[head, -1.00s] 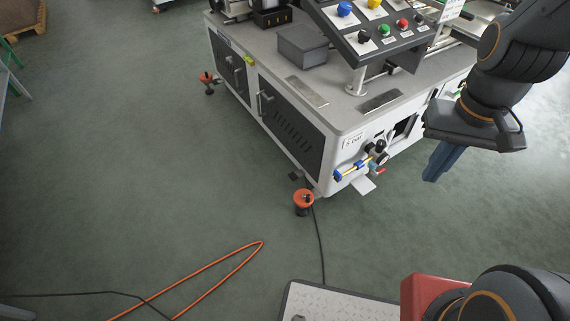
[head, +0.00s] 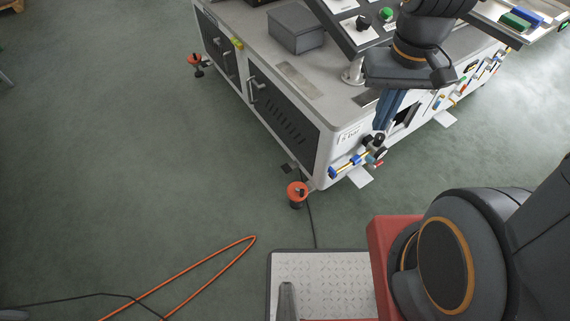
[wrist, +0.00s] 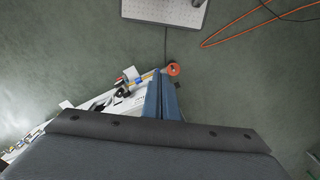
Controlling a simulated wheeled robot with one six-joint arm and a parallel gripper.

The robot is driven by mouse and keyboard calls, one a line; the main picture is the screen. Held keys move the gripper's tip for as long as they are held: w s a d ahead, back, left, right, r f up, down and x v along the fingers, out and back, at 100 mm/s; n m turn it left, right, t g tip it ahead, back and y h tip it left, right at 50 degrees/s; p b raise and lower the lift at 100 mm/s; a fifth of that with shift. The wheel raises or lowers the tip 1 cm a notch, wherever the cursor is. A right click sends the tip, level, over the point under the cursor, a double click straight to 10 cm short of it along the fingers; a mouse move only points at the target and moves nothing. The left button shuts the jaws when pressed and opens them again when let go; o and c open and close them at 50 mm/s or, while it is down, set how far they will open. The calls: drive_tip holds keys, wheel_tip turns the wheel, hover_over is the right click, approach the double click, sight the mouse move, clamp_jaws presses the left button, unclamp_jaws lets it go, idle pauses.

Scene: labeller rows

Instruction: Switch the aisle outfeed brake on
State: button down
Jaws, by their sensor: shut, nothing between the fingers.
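My gripper (head: 381,126) is shut and empty, its blue fingers pointing down in front of the near end of the white machine (head: 330,165). The fingers also show side by side in the wrist view (wrist: 161,78). Below and just left of the fingertips in the head view is a cluster of fittings (head: 353,164) with blue, yellow, black and red parts on the machine's end face. The sloped control panel (head: 345,30) carries a black knob (head: 363,23) and a green button (head: 387,14); the frame edge and my arm hide the rest. I cannot read which control is the aisle outfeed brake.
A grey box (head: 296,30) sits on the machine top. An orange-capped foot (head: 297,192) stands at the near corner. More coloured fittings (head: 470,80) line the right side. A tread-plate platform (head: 330,270) and an orange cable (head: 205,275) lie on the otherwise open floor.

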drive_tip(key=w+a+f+n+b, duration=0.2)
drive_tip(key=w+a+f+b, duration=0.2)
drive_tip(key=w+f+b, duration=0.6)
drive_tip(key=w+a+f+n+b, duration=0.2)
drive_tip(key=w+a+f+b, duration=0.3)
drive_tip(key=w+f+b, duration=0.55)
drive_tip(key=n+b, duration=0.3)
drive_tip(key=b, duration=1.1)
hover_over(284, 169)
wheel_tip(284, 169, down, 26)
drive_tip(key=shift+w+d+r, duration=0.2)
drive_tip(key=shift+w+d, duration=0.05)
drive_tip(key=shift+d, duration=0.15)
wheel_tip(284, 169, down, 24)
drive_tip(key=b, duration=1)
drive_tip(key=p, duration=0.1)
drive_tip(key=f+p, duration=0.1)
drive_tip(key=shift+s+a+f+p, duration=0.2)
drive_tip(key=shift+s+a+p, duration=0.15)
drive_tip(key=shift+p, duration=0.05)
drive_tip(key=shift+s+a+f+p, duration=0.15)
drive_tip(key=shift+f+p, duration=0.25)
drive_tip(key=shift+f, duration=0.2)
drive_tip(key=shift+w+a+f+p, duration=0.1)
drive_tip(key=shift+f+p, duration=0.25)
drive_tip(key=shift+f, duration=0.25)
